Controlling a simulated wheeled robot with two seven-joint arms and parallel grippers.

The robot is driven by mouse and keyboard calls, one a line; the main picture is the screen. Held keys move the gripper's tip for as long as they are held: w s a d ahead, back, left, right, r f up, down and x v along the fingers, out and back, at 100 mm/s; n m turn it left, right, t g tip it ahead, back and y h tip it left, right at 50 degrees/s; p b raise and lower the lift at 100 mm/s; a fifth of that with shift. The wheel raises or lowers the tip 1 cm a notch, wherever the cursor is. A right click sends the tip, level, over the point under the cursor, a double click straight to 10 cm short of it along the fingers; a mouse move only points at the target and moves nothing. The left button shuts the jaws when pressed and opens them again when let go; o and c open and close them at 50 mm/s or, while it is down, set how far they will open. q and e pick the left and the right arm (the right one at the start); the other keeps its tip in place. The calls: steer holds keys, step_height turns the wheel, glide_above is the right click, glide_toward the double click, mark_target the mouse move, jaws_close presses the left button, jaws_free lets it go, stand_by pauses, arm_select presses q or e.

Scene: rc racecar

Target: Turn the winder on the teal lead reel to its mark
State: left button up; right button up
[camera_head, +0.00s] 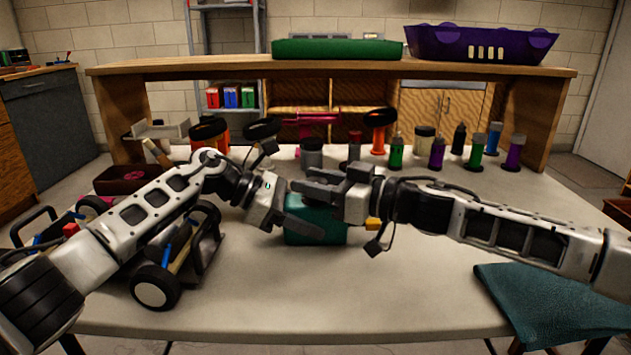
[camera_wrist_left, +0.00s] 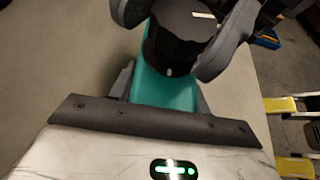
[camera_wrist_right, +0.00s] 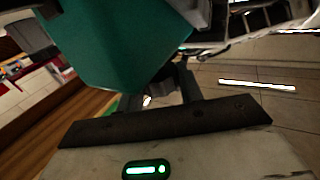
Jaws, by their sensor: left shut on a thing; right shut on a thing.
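The teal lead reel (camera_head: 325,222) is near the middle of the table, partly hidden behind my grippers. Its black round winder (camera_wrist_left: 183,45) shows in the left wrist view, with a pale line on its face and a small white mark at its lower edge. My left gripper (camera_head: 290,222) is shut on the reel's teal body. My right gripper (camera_head: 322,184) is shut on the winder, its grey fingers on either side of it in the left wrist view. In the right wrist view the teal body (camera_wrist_right: 120,45) hides the winder.
A car chassis with wheels (camera_head: 155,287) lies at the left under my left arm. Several bottles (camera_head: 437,153) stand at the back right. A teal cloth (camera_head: 550,305) lies at the front right. A wooden shelf (camera_head: 330,67) spans the back. The front middle is clear.

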steer(key=m+t+h, duration=0.1)
steer(key=t, duration=0.1)
steer(key=m+t+h, duration=0.1)
steer(key=m+h, duration=0.1)
steer(key=m+t+h, duration=0.1)
steer(key=t, duration=0.1)
steer(key=shift+s+a+m+t, duration=0.2)
steer(key=shift+a+m+t, duration=0.1)
steer(key=shift+m, duration=0.1)
steer(key=m+t+h, duration=0.1)
steer(key=h, duration=0.1)
steer(key=m+t+h, duration=0.2)
steer(key=h, duration=0.1)
steer(key=shift+w+d+m+h, duration=0.1)
steer(key=shift+m+h, duration=0.2)
steer(key=shift+d+m+t+h, duration=0.15)
steer(key=shift+m+t+h, duration=0.25)
steer(key=shift+m+h, duration=0.6)
steer(key=shift+w+d+h, duration=0.1)
steer(key=shift+h, duration=0.4)
steer(key=o, duration=1)
steer(key=s+d, duration=0.2)
steer(key=s, duration=1)
